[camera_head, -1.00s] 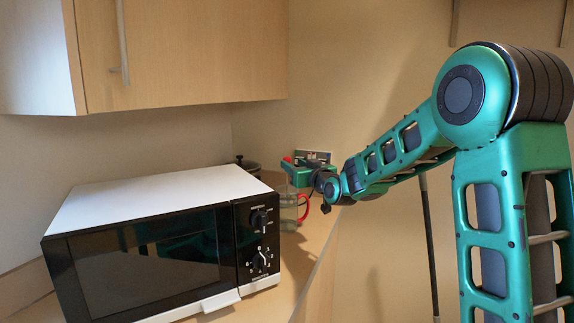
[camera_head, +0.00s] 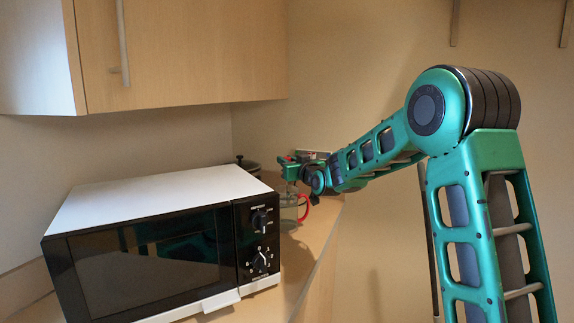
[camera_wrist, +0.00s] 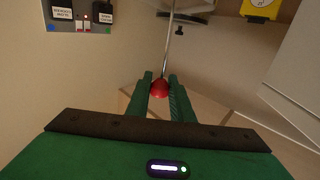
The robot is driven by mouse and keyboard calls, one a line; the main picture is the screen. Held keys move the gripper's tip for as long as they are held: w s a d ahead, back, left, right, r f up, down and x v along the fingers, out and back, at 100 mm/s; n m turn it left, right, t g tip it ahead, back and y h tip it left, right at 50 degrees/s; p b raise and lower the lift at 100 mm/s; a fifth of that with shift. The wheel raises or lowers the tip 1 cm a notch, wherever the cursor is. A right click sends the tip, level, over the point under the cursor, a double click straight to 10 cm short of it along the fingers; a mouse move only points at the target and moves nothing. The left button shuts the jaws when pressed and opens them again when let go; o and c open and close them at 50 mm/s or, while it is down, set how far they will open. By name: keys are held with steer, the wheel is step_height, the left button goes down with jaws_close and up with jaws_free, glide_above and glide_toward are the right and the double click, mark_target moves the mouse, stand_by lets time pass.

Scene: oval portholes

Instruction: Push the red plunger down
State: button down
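The red plunger knob (camera_wrist: 159,89) shows in the wrist view between the ends of my gripper's two fingers (camera_wrist: 160,82). A thin metal rod (camera_wrist: 168,45) runs from the knob toward the top of that view. The fingers stand apart, one on each side of the knob; whether they touch it I cannot tell. In the head view my gripper (camera_head: 289,168) is above a clear jug (camera_head: 289,212) with a red handle (camera_head: 304,209). The gripper partly hides the plunger there.
A white and black microwave (camera_head: 150,190) fills the counter at the front left. A dark lidded pot (camera_head: 246,165) stands behind it. A wall panel (camera_wrist: 80,14) with switches is close by. A wooden cabinet (camera_head: 180,50) hangs above the microwave.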

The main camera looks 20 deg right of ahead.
mark_target(287, 187)
step_height(287, 187, down, 8)
steer(key=shift+s+f, duration=0.1)
steer(key=shift+f, duration=0.1)
steer(key=c, duration=1.5)
jaws_free()
steer(key=shift+c, duration=0.2)
steer(key=s+d, duration=0.2)
steer(key=s, duration=0.8)
steer(key=shift+s, duration=0.2)
